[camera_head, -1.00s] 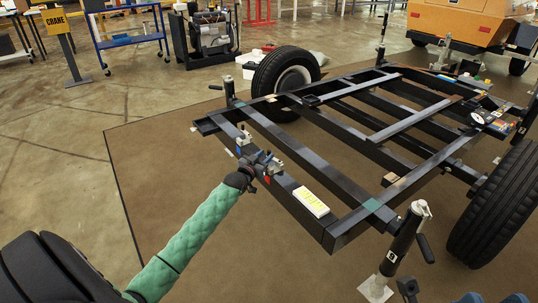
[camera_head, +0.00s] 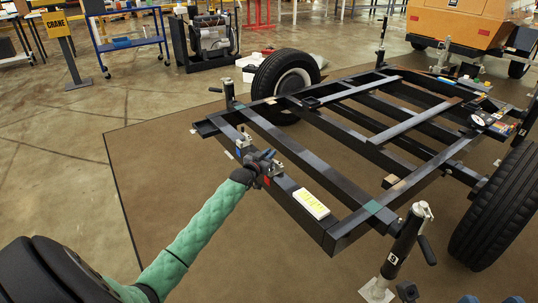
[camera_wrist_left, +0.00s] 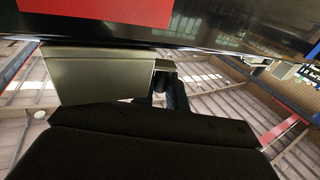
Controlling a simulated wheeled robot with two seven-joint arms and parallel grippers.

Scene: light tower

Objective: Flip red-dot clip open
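A red patch (camera_head: 267,181) marks the near side of the dark frame beam, and it fills the upper left of the left wrist view (camera_wrist_left: 95,10). My left gripper (camera_head: 266,161) is at the beam just above this patch and hides most of the clip there. In the left wrist view, a grey metal plate (camera_wrist_left: 95,75), which looks like part of the clip, sits below the red patch, close to the dark gripper. The finger gap is not clear. A second, silver clip (camera_head: 243,141) stands farther left on the beam above a blue patch (camera_head: 239,152). My right gripper is out of view.
The black trailer frame (camera_head: 322,231) spans the middle and right, with a white-and-yellow box (camera_head: 311,203) on its near beam. A jack (camera_head: 405,240) stands at its near corner. Tires (camera_head: 495,210) flank it. The brown mat (camera_head: 170,190) left of the frame is clear.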

